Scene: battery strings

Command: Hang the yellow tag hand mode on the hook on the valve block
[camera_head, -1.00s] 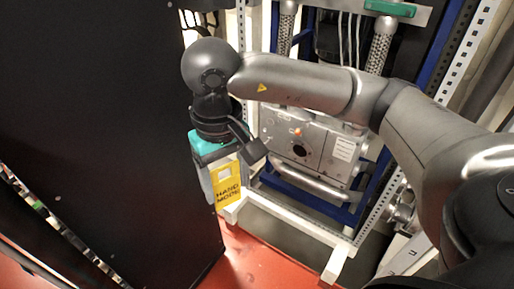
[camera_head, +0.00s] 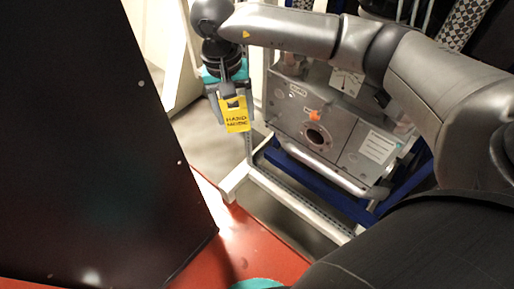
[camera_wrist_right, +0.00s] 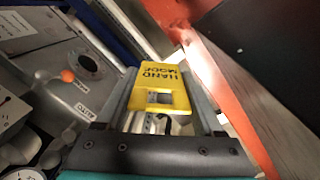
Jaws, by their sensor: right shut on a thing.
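The yellow tag (camera_head: 236,118), lettered HAND MODE, hangs in my right gripper (camera_head: 232,103), which is shut on it. In the right wrist view, the tag (camera_wrist_right: 163,78) lies between the fingers, its square hole toward the palm. A small dark curved piece shows near the hole; I cannot tell whether it is the hook. The grey valve block (camera_head: 345,128) is right of the tag in the head view, with an orange knob (camera_head: 314,116) and a round dark port. It also shows at left in the wrist view (camera_wrist_right: 40,38). No hook is clear in the head view.
A large black cabinet panel (camera_head: 90,150) fills the left. A white frame (camera_head: 290,195) and blue rails (camera_head: 325,180) surround the block's underside. Red floor (camera_head: 235,235) lies below. Open space separates the panel and block.

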